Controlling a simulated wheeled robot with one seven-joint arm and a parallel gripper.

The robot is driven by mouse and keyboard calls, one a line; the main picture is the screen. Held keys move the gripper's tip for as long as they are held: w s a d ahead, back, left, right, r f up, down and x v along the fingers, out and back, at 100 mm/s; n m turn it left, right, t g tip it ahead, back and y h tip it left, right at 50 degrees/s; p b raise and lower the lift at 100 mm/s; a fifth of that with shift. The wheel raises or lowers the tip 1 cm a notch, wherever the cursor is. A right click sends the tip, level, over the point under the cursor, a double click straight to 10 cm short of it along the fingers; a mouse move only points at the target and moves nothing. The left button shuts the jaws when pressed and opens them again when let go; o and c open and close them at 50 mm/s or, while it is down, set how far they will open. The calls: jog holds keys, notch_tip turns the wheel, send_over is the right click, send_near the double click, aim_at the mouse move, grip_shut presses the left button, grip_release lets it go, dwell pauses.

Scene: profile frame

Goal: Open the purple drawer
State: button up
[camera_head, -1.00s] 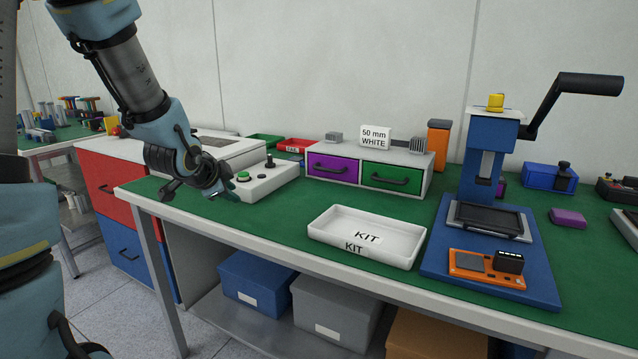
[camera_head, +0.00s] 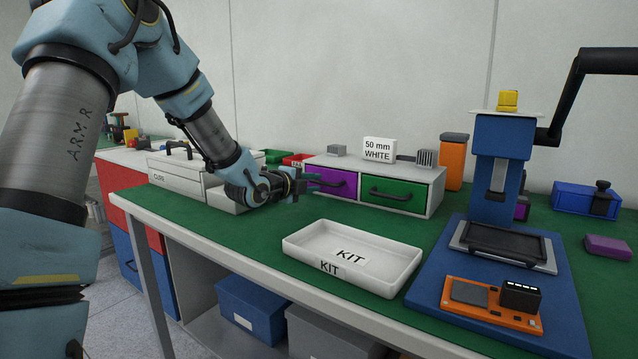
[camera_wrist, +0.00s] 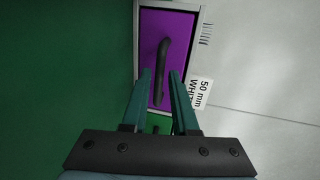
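The purple drawer (camera_head: 335,182) is the left one of two drawers in a low grey cabinet (camera_head: 384,172) on the green bench. It looks closed, and my gripper hides part of its left side in the head view. In the wrist view the purple front (camera_wrist: 181,34) has a dark bar handle (camera_wrist: 162,70) in its middle. My gripper (camera_wrist: 160,76) points at this front, its two green fingers apart, one on each side of the handle's near end. I cannot tell whether they touch it. In the head view my gripper (camera_head: 300,184) is just left of the drawer front.
A green drawer (camera_head: 397,194) is right of the purple one. A white KIT tray (camera_head: 300,243) lies in front of the cabinet. A blue press (camera_head: 497,180) stands to the right. A "50 mm WHITE" sign (camera_head: 379,150) stands on the cabinet. Green bench surface lies bare before the drawers.

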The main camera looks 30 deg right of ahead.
jog(key=shift+x, duration=1.45)
grip_shut()
jog(key=shift+a, duration=0.1)
